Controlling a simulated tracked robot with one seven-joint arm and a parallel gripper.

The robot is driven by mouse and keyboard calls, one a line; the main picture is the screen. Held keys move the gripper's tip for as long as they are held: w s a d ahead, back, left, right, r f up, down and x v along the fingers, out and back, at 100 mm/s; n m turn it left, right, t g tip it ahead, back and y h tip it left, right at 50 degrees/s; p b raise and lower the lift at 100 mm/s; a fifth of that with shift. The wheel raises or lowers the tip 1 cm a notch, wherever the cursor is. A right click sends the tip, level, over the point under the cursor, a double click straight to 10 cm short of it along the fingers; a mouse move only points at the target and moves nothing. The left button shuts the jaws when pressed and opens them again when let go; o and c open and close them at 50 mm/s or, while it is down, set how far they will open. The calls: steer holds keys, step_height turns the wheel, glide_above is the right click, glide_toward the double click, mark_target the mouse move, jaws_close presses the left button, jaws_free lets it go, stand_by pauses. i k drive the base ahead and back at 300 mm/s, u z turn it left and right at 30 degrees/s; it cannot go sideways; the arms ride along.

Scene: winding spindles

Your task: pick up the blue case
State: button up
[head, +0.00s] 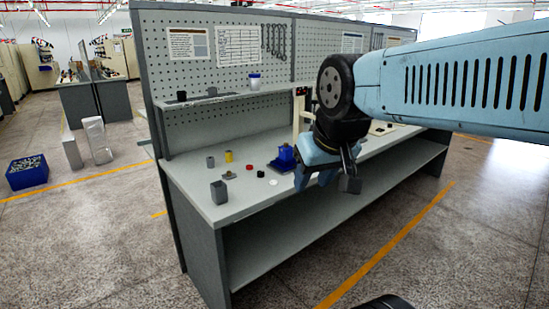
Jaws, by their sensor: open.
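A small dark blue object (285,157), likely the blue case, sits on the grey workbench (243,203). It is just left of my gripper, and its right side is close to or partly behind the gripper in this view. My gripper (326,181) hangs over the front edge of the bench with its fingers apart and nothing seen between them. I cannot tell whether it touches the bench.
On the bench stand a grey box (219,192), a yellow cylinder (229,156) and several small parts. A pegboard (215,60) with a shelf rises behind. A blue crate (27,172) is on the floor at far left. The floor in front is clear.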

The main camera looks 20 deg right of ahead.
mark_target(285, 156)
steer(key=u, duration=0.1)
steer(key=i, duration=1)
steer(key=z, duration=0.1)
